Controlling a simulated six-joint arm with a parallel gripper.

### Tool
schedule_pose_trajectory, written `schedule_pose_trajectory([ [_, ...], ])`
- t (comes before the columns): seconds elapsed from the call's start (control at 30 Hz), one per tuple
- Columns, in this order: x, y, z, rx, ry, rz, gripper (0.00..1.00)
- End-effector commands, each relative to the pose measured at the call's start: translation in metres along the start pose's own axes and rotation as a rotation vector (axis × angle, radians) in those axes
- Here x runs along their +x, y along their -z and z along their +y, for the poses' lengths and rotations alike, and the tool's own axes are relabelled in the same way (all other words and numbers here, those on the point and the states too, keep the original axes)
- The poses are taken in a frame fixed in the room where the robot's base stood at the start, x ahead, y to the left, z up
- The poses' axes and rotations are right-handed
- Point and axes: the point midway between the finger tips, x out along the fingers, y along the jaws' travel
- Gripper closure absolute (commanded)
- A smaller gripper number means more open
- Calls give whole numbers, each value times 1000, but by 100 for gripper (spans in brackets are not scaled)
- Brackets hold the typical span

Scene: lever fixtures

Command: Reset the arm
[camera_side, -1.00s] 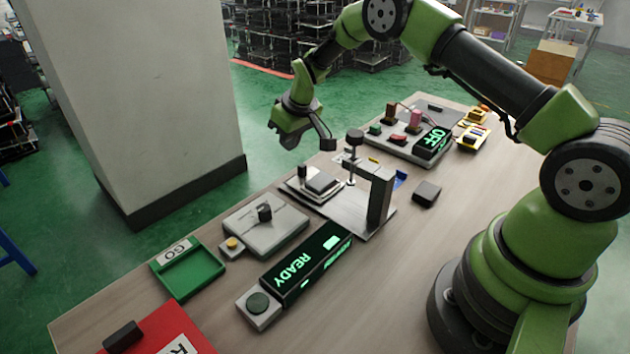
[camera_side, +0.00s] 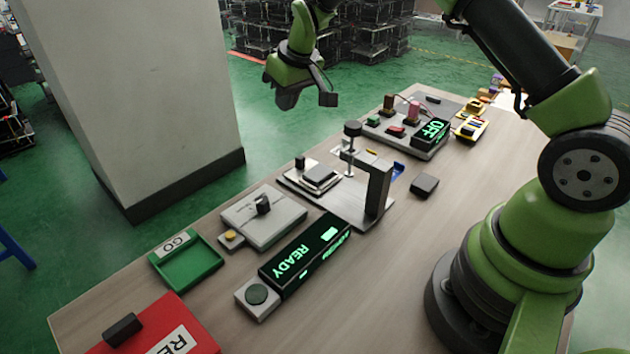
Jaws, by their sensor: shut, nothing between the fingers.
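My green arm rises from its base at the right and reaches over the back of the table. My gripper (camera_side: 287,97) hangs in the air at the upper middle, beyond the table's far edge. It is shut with nothing in it and touches nothing. The top of my arm is cut off by the frame's upper edge.
The wooden table (camera_side: 380,285) holds a clamp stand (camera_side: 376,188), a READY display box (camera_side: 305,255), a grey knob box (camera_side: 265,217), a green GO tray (camera_side: 187,262), a red box (camera_side: 165,330) and an OFF panel (camera_side: 405,125). A pillar (camera_side: 150,90) stands behind.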

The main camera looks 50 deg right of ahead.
Motion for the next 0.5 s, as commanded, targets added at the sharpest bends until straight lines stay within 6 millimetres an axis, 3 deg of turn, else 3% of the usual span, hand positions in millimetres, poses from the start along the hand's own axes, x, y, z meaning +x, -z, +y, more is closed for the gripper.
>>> schedule_pose_trajectory([
  [0.03, -27, 1, -6, 16, 6, 21, 100],
  [0.1, -62, -3, -14, 43, 16, 41, 100],
  [0.27, -134, -27, -31, 109, 45, 84, 100],
  [0.5, -217, -92, -53, 202, 99, 144, 100],
])
